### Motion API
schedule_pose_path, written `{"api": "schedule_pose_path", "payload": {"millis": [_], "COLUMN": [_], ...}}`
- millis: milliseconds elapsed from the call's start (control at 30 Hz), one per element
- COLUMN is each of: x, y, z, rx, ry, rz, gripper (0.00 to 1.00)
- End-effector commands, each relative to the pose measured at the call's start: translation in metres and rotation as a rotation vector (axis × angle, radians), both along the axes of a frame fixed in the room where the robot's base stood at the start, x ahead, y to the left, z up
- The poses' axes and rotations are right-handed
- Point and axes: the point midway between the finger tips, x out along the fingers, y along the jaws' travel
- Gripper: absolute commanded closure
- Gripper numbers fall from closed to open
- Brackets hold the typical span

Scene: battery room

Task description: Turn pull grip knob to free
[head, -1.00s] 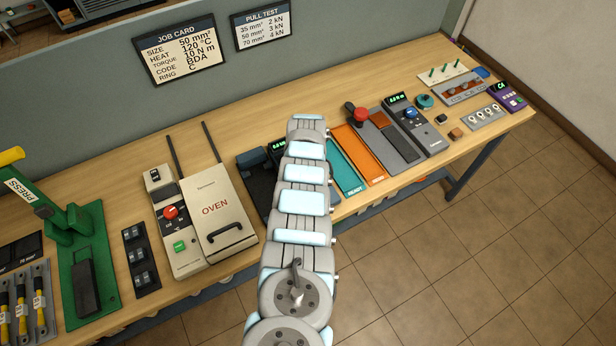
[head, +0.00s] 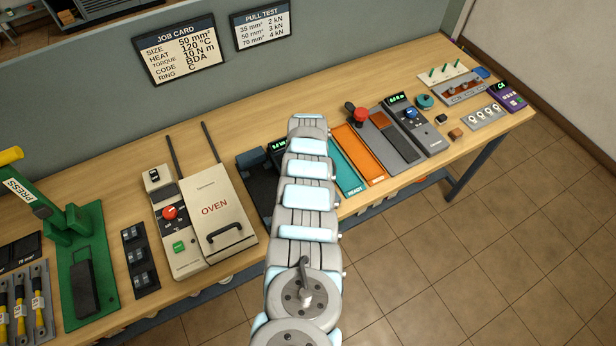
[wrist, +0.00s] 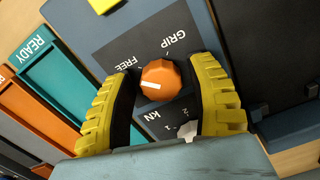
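The pull grip knob (wrist: 161,79) is orange and faceted, with a white pointer mark, on a dark panel (wrist: 120,45) labelled GRIP and FREE in the wrist view. The mark lies on the knob's lower left side; I cannot tell exactly which label it lines up with. My gripper (wrist: 166,100) has its yellow ribbed fingers on either side of the knob, apart, with small gaps seeming to show. In the head view, the dark blue pull tester (head: 258,178) is partly behind my arm, and the knob and gripper are hidden.
The teal READY tray (wrist: 50,65) and an orange tray (wrist: 25,110) lie beside the tester in the wrist view. In the head view, the oven (head: 216,208) stands left of it. A red-knobbed device (head: 361,116) stands further right.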

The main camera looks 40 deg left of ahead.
Motion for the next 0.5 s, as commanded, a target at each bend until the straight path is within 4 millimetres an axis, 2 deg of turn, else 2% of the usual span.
{"api": "schedule_pose_path", "payload": {"millis": [500], "x": [0.0011], "y": [0.0004], "z": [0.0054], "rx": [0.002], "ry": [0.000], "rz": [-0.001], "gripper": [0.34]}}
